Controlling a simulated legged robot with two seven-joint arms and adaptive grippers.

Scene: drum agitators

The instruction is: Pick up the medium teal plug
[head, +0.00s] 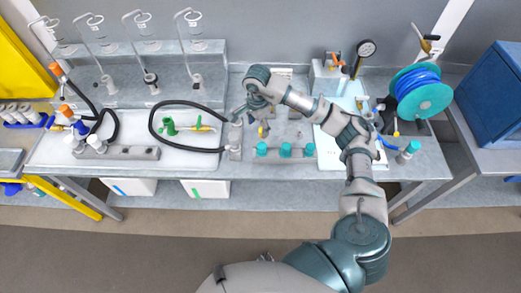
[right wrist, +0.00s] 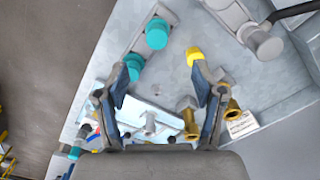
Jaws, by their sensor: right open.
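Three teal plugs stand in a row on a grey strip at the front of the bench in the head view: a left one (head: 262,149), a middle one (head: 286,149) and a right one (head: 309,149). Their sizes look close, so I cannot tell which is medium. My right gripper (head: 254,112) is behind the row's left end. In the right wrist view the right gripper (right wrist: 161,70) is open, with nothing between its fingers. One teal plug (right wrist: 157,33) lies beyond the fingertips; another (right wrist: 133,67) shows beside the left finger. My left gripper is out of view.
A yellow-topped fitting (right wrist: 194,56) stands close to the right finger, with brass fittings (right wrist: 189,122) nearby. A black hose (head: 187,104) loops left of the gripper. A blue hose reel (head: 420,90) and a separate teal-topped part (head: 409,151) are at right.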

